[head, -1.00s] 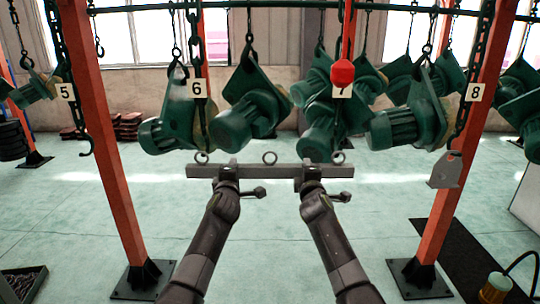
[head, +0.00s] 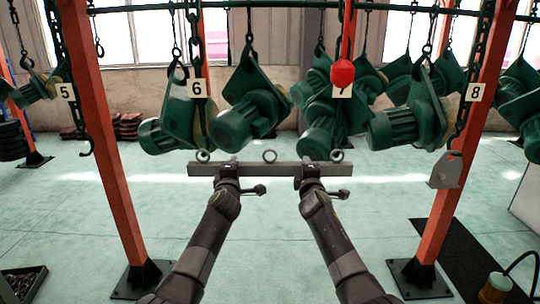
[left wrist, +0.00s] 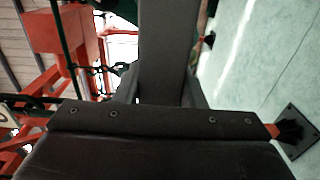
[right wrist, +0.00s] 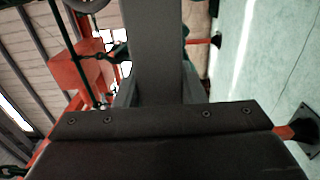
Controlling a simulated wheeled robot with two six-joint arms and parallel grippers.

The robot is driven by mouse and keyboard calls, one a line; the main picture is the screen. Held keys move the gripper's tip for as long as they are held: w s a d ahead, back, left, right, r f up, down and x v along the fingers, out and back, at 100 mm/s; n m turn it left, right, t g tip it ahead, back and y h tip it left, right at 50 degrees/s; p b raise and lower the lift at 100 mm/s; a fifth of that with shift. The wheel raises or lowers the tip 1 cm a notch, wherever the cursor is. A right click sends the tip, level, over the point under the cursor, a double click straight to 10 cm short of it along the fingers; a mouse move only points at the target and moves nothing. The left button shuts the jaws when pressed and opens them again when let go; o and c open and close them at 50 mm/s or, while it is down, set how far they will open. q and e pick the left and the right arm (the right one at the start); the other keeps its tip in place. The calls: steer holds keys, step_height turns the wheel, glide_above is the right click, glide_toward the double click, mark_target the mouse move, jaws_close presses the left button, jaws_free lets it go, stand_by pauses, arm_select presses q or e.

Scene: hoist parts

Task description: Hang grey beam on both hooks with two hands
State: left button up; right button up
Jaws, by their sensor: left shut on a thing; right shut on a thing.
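The grey beam (head: 270,169) is level in mid-air in the head view, with three ring eyes on top: left (head: 203,156), middle (head: 270,156) and right (head: 337,155). My left gripper (head: 227,171) is shut on the beam left of its middle, and my right gripper (head: 308,172) is shut on it right of its middle. The beam also fills the upper middle of the left wrist view (left wrist: 167,50) and the right wrist view (right wrist: 154,50). An empty chain hook (head: 87,149) hangs by sign 5. A chain by sign 8 carries a grey plate (head: 445,170) at its end.
Several green motor hoists (head: 250,110) hang on chains behind and above the beam. Orange posts stand at left (head: 108,150) and right (head: 455,180). A red knob (head: 342,72) hangs above sign 7. The floor below the beam is clear.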

arm_select(q)
steer(key=shift+w+d, duration=0.1)
steer(key=shift+w, duration=0.5)
arm_select(e)
steer(key=shift+w+a, duration=0.1)
steer(key=shift+w, duration=0.5)
arm_select(q)
steer(key=shift+w, duration=0.1)
arm_select(e)
steer(key=shift+w, duration=0.1)
arm_select(q)
steer(key=shift+w+f, duration=0.25)
steer(key=shift+w, duration=0.1)
arm_select(e)
steer(key=shift+w+f, duration=0.25)
steer(key=shift+w, duration=0.1)
arm_select(q)
steer(key=shift+w+f, duration=0.3)
steer(key=shift+w, duration=0.3)
arm_select(e)
steer(key=shift+w+f, duration=0.3)
steer(key=shift+w, duration=0.3)
